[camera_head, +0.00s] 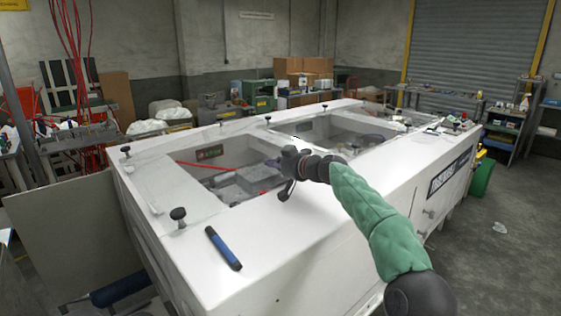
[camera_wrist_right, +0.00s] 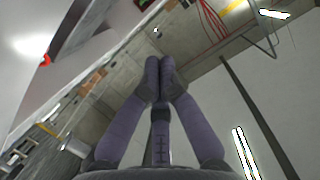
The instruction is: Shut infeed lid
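The white machine (camera_head: 290,235) has two top openings with clear panels about them. A clear panel (camera_head: 165,180) with black knobs lies along the left of the near opening (camera_head: 225,160); I cannot tell whether it is the infeed lid or how far any lid stands open. My right gripper (camera_head: 287,188) is over the near opening's right front edge, its arm in a green padded sleeve. In the right wrist view its purple-grey fingers (camera_wrist_right: 160,70) meet at the tips, with nothing seen between them. Contact with the machine is unclear. My left gripper is out of view.
A blue and black pen-like object (camera_head: 223,248) lies on the machine's front top. Black knobs (camera_head: 178,214) stick up from the panel's corners. Red cables (camera_head: 72,60) hang at the left. Cardboard boxes (camera_head: 303,70) stand behind. Open floor (camera_head: 515,220) is at the right.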

